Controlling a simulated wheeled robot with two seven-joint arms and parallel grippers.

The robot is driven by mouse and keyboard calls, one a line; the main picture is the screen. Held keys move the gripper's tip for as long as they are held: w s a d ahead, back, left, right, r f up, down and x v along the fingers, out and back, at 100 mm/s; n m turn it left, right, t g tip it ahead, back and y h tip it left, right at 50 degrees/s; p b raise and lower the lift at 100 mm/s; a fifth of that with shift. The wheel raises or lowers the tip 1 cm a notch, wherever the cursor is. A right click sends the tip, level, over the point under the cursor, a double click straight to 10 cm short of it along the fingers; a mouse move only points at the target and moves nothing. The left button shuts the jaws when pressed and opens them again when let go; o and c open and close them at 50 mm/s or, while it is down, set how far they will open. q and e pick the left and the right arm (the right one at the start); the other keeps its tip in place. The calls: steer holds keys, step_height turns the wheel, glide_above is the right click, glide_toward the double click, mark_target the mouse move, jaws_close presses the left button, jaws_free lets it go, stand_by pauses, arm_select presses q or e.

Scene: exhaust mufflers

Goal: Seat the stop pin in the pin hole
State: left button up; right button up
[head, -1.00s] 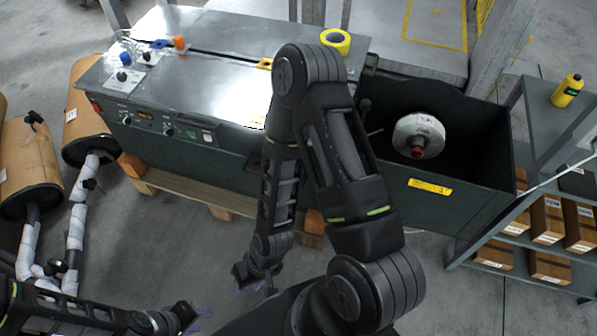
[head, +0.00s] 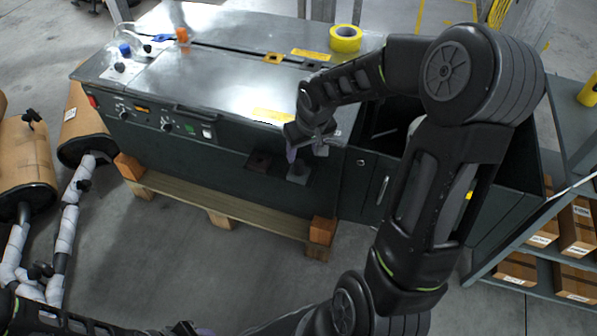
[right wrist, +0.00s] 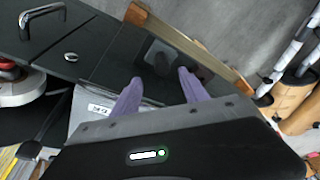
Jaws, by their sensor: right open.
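I cannot make out the stop pin or the pin hole for certain in either view. My right gripper (head: 305,152) is in front of the machine's (head: 230,80) front edge, above two small plates on its dark front. One plate is dark brown (head: 258,161) and the other is grey (head: 299,172), partly behind the gripper. In the right wrist view the lilac fingers of the right gripper (right wrist: 160,82) are apart with nothing between them, facing the dark front panel. My left gripper (head: 190,329) barely shows at the bottom edge, and its jaws are not clear.
A yellow tape roll (head: 345,38) lies on the machine top. A small orange piece (head: 182,36) stands at the top's back left. The machine rests on a wooden pallet (head: 222,206). Wrapped mufflers (head: 82,130) stand at left. A shelf with boxes (head: 575,230) is at right.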

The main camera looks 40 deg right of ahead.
mark_target(299, 162)
steer(key=shift+a, duration=0.1)
steer(key=shift+x, duration=1.35)
steer(key=shift+f, duration=0.1)
steer(key=b+x, duration=0.1)
steer(key=x, duration=0.4)
steer(key=shift+w+a, duration=0.1)
steer(key=shift+a, duration=0.05)
jaws_close()
